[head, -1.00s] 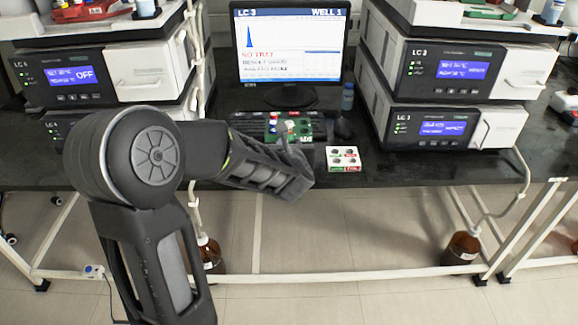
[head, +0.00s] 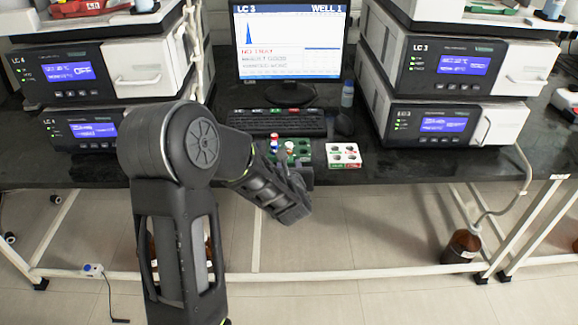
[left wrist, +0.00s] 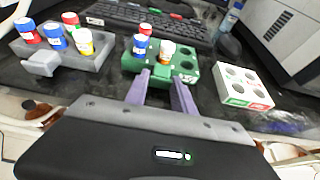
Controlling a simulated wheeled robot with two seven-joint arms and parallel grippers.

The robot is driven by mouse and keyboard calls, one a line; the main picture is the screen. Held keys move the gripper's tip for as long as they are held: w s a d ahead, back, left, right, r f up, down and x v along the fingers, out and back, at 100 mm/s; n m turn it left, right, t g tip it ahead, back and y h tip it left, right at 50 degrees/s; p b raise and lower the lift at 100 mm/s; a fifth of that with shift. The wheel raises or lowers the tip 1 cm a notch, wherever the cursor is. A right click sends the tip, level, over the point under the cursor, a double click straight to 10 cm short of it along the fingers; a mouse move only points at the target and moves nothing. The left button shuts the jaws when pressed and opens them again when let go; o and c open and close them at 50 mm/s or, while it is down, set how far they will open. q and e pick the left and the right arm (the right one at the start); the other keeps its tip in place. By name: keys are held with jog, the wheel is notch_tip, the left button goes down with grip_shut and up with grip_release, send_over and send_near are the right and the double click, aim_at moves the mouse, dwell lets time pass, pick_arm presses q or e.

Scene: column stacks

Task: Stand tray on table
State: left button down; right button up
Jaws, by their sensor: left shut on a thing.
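The green tray (head: 304,147) is at the front of the dark bench, below the keyboard. My left gripper (left wrist: 160,88) is shut on the near edge of the green tray (left wrist: 190,66). My right gripper is not in view.
A white tray (head: 343,155) with empty wells sits close to the right. A grey tray (left wrist: 70,58) with several capped vials stands left in the wrist view. The keyboard (head: 275,124) and mouse (head: 344,124) lie behind. Instrument stacks (head: 455,125) flank the bench.

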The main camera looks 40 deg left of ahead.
pick_arm(q)
jog(key=shift+f+b, duration=0.15)
jog(key=shift+b, duration=0.15)
jog(key=c, duration=1.1)
grip_release()
jog(key=shift+o, duration=0.2)
jog(key=shift+r+p, duration=0.3)
jog(key=shift+p, duration=0.1)
jog(key=b+v, duration=0.9)
jog(key=v, duration=0.3)
jog(key=shift+f, duration=0.15)
